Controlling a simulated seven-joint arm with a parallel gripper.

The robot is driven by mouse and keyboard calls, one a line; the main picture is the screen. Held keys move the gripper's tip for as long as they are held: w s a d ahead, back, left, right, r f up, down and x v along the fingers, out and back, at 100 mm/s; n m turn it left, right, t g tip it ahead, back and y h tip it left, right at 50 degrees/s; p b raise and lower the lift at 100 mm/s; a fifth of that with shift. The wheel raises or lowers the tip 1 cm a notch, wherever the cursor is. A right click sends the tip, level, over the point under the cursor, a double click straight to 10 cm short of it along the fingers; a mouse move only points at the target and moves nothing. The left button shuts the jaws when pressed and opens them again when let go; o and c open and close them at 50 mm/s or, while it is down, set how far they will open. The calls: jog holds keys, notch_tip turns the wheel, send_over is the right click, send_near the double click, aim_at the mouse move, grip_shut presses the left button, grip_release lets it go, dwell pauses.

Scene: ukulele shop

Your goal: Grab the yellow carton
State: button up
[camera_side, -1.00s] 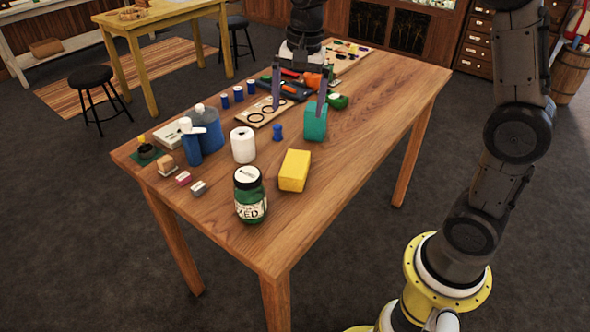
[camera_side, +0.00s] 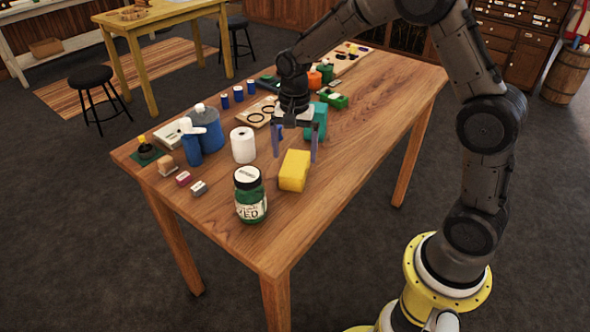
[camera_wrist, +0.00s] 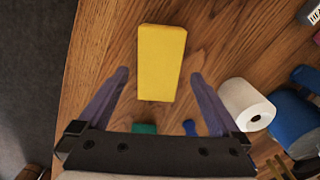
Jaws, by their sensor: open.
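The yellow carton (camera_side: 294,170) is a plain block lying on the wooden table, right of the white roll. In the wrist view the yellow carton (camera_wrist: 160,62) lies ahead of the fingertips, roughly between their lines. My gripper (camera_side: 295,158) is open and empty, with its fingers pointing down just behind the carton; one fingertip overlaps its edge in the side view. In the wrist view my gripper (camera_wrist: 159,74) has its two purple fingers wide apart. I cannot tell whether a finger touches the carton.
A green jar (camera_side: 250,196) stands in front of the carton. A white roll (camera_side: 243,145) and blue bottles (camera_side: 208,130) stand to the left. A teal block (camera_side: 318,121) is behind my gripper. The wooden table (camera_side: 370,130) is clear to the right.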

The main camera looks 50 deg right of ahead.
aim_at(295, 163)
jog(key=shift+d+f, duration=0.1)
jog(key=shift+f, duration=2.2)
jog(key=c, duration=1.4)
